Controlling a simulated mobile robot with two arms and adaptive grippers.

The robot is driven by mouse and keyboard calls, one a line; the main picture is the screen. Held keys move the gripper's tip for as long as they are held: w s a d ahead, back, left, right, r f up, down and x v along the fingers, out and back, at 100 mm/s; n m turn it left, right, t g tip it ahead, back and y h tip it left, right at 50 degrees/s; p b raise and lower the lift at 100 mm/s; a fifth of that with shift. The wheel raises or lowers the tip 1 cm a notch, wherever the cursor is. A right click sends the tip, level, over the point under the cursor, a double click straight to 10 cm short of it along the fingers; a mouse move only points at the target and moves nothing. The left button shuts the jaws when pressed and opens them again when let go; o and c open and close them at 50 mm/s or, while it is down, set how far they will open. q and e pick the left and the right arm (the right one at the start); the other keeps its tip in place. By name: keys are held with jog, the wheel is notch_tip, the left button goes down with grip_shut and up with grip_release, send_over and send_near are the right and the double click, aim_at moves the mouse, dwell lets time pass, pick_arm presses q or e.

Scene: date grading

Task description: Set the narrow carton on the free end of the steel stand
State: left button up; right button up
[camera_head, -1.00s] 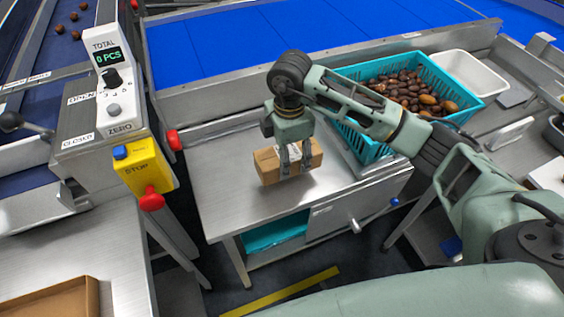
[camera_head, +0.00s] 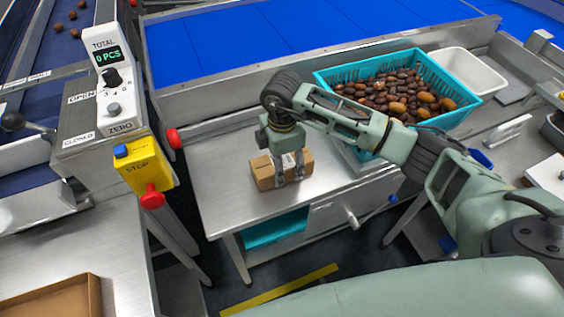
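The narrow carton (camera_head: 263,175) is a small brown cardboard box with a white label on top. It is in my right gripper (camera_head: 289,179), whose fingers reach down over it and partly hide it. The carton is upright, at or just above the bare left part of the steel stand (camera_head: 222,182); I cannot tell whether its base touches. A teal crate of dates (camera_head: 325,84) takes up the right part of the stand. My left gripper is not in view.
A yellow stop box (camera_head: 145,172) with a red button and a white counter (camera_head: 107,75) stand left of the stand. A blue conveyor (camera_head: 220,45) runs behind. A white tub (camera_head: 470,72) sits right of the crate. Bare steel surrounds the carton at left and front.

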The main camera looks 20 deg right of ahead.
jog(key=shift+o, duration=1)
jog(key=shift+r, duration=0.3)
notch_tip(320, 180, up, 12)
jog(key=b, duration=0.1)
jog(key=shift+f, duration=0.15)
